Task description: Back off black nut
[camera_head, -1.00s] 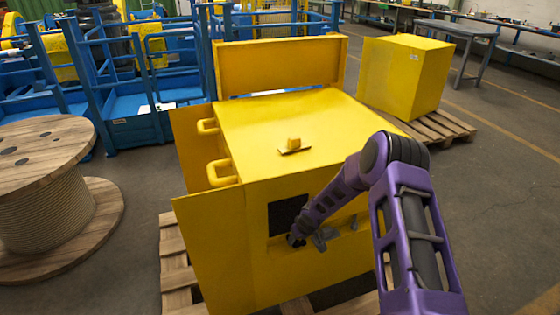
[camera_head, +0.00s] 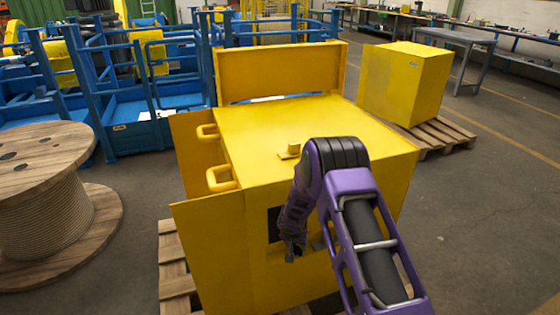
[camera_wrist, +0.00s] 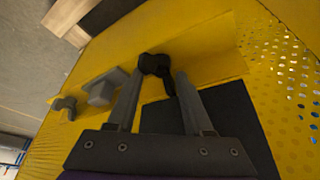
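A small black nut-like part (camera_wrist: 153,63) sits on the yellow housing in the wrist view, with a dark arm trailing from it toward my gripper. My gripper (camera_wrist: 160,76) points at it with two grey fingers standing apart. The black part lies at the fingertips, and the fingers do not appear closed on it; whether either touches it is unclear. Two grey fittings, one blocky (camera_wrist: 103,88) and one smaller (camera_wrist: 65,106), lie left of the fingers. In the head view my gripper (camera_head: 291,251) is at the housing's front (camera_head: 225,255), and the black part cannot be made out there.
A dark opening (camera_wrist: 225,112) lies beside the right finger, with perforated yellow sheet (camera_wrist: 285,75) farther right. In the head view, open yellow doors with handles (camera_head: 221,178) stand left. A second yellow box (camera_head: 408,85) and a cable reel (camera_head: 45,210) stand clear.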

